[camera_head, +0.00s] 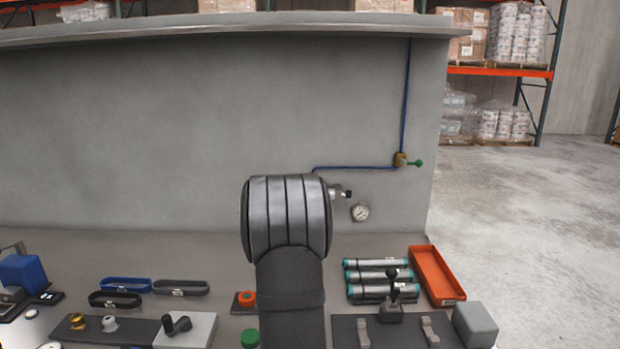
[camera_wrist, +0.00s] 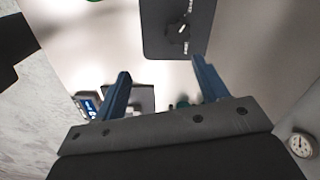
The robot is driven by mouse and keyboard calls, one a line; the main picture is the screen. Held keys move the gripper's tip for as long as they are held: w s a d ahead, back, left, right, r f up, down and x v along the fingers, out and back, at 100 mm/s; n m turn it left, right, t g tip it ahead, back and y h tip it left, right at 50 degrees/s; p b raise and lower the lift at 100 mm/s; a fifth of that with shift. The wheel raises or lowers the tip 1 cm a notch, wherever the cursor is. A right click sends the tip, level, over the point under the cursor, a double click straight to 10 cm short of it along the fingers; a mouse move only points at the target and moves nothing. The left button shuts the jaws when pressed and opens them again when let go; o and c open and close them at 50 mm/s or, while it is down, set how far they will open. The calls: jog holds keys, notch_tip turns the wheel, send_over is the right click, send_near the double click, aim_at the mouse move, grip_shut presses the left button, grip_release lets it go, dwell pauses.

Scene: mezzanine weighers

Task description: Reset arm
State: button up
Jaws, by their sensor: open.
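My gripper (camera_wrist: 160,67) shows in the wrist view with its two blue fingers wide apart. Nothing is held between them. In the head view my own arm link rises in the middle front and hides the gripper. In the wrist view, a dark plate with a black knob (camera_wrist: 178,32) lies past the fingertips, apart from them. A small device with a blue display (camera_wrist: 88,104) and a teal item (camera_wrist: 182,101) show near the finger bases, partly hidden.
An orange tray (camera_head: 436,276) stands at the right beside several teal-ended cylinders (camera_head: 376,264). A black-handled lever (camera_head: 392,299) and a grey block (camera_head: 475,325) are in front. Loops (camera_head: 181,288) and a blue block (camera_head: 22,272) are left. A wall with a gauge (camera_head: 360,211) closes the back.

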jog(key=s+d+f, duration=0.1)
jog(key=s+d, duration=0.3)
jog(key=s, duration=0.3)
jog(key=s+d+m, duration=0.1)
jog(key=s+d, duration=0.3)
jog(key=s, duration=0.4)
jog(key=s+d+f, duration=0.1)
jog(key=s+d, duration=0.3)
jog(key=s, duration=0.3)
jog(key=w+a+f, duration=0.2)
jog(key=a+f, duration=0.1)
jog(key=a, duration=0.3)
jog(key=shift+w+f, duration=0.15)
jog(key=shift+f, duration=0.05)
